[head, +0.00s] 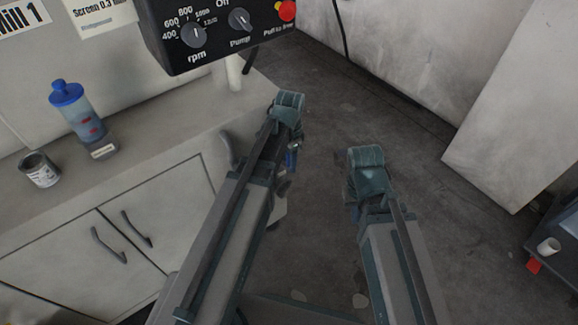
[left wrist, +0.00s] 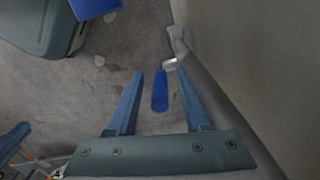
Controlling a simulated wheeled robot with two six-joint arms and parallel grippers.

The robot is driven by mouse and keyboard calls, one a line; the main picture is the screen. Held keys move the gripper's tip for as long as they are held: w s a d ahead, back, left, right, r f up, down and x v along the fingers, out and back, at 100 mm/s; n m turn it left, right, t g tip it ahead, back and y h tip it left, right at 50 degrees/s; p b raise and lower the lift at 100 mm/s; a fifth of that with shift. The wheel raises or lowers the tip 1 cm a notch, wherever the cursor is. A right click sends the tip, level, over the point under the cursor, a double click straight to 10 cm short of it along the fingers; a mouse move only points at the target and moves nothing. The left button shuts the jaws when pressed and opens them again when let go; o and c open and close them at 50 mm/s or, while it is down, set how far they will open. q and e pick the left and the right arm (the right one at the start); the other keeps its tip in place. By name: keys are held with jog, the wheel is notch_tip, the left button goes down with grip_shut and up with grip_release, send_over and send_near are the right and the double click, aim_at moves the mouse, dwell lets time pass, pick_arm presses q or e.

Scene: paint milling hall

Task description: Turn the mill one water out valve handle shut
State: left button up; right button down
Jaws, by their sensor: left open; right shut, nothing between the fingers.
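In the left wrist view, a blue valve handle (left wrist: 160,93) joins a silver valve fitting (left wrist: 170,63) on a short pipe beside a grey upright surface. My left gripper (left wrist: 159,76) is open, with one finger on each side of the handle; I cannot tell whether either touches it. In the head view, my left gripper (head: 288,132) is over the floor just right of the cabinet. A small blue piece shows under it, mostly hidden by my arm. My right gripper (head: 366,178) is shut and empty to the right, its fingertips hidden.
A grey cabinet (head: 150,205) with a counter is at left, bearing a blue-capped bottle (head: 77,112) and an open can (head: 40,170). A black control box (head: 210,35) with knobs and a red button hangs above. A pale wall panel (head: 515,100) stands right. The floor between is clear.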

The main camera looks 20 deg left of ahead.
pick_arm(q)
grip_shut()
dwell(0.3)
dwell(1.2)
